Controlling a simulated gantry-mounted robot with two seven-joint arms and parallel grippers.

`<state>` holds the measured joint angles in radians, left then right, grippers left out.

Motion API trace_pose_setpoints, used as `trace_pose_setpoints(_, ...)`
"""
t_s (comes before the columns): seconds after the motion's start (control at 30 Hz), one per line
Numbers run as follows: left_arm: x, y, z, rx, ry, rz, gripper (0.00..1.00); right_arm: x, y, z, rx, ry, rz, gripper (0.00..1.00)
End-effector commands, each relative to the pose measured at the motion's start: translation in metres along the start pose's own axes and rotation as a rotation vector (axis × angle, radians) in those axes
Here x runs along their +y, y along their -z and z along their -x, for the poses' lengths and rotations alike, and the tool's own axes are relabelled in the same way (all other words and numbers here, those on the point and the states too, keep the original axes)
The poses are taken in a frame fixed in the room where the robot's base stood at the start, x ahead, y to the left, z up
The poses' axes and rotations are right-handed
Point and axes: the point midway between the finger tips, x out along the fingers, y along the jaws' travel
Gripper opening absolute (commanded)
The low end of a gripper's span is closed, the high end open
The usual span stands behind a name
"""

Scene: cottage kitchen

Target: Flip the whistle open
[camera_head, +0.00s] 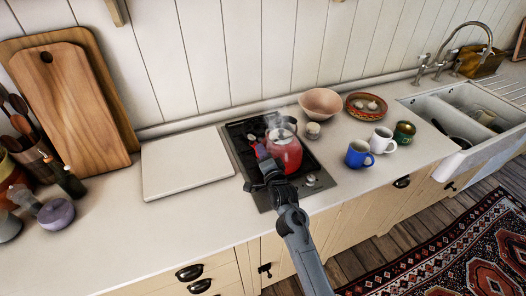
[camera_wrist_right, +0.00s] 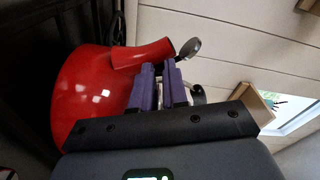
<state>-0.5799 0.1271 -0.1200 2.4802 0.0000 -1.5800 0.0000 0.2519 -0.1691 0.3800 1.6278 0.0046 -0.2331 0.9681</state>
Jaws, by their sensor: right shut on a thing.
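The red kettle (camera_head: 287,156) stands on the dark hob, with faint steam above it. In the right wrist view the red kettle body (camera_wrist_right: 88,88) fills the left, and its red spout (camera_wrist_right: 142,54) points up and right. The whistle, a small grey round cap (camera_wrist_right: 190,47), sits at the spout's mouth and looks tilted away from it. My right gripper (camera_head: 262,152) is at the kettle's left side. Its purple fingers (camera_wrist_right: 158,88) are shut close beside the spout on a part of the kettle that they largely hide; I cannot tell which part. My left gripper is not in view.
Left of the hob lies a white board (camera_head: 185,162). Right of it are a pink bowl (camera_head: 320,103), a small jar (camera_head: 313,131), a blue mug (camera_head: 356,155), a white mug (camera_head: 382,140) and a green pot (camera_head: 404,132).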

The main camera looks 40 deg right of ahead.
Motion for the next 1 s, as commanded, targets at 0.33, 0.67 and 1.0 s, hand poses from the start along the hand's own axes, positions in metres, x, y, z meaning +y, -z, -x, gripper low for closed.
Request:
trace_pose_setpoints(0.33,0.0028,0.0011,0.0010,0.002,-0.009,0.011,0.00,-0.0004,-0.0009,-0.0001,0.000,0.001,-0.024,0.00)
trace_pose_setpoints(0.67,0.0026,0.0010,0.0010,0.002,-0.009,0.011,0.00,-0.0001,-0.0008,0.0000,0.000,0.000,-0.022,0.35)
trace_pose_setpoints(1.0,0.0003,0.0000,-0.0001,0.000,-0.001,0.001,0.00,0.0019,-0.0005,0.0001,0.000,-0.003,-0.011,0.39)
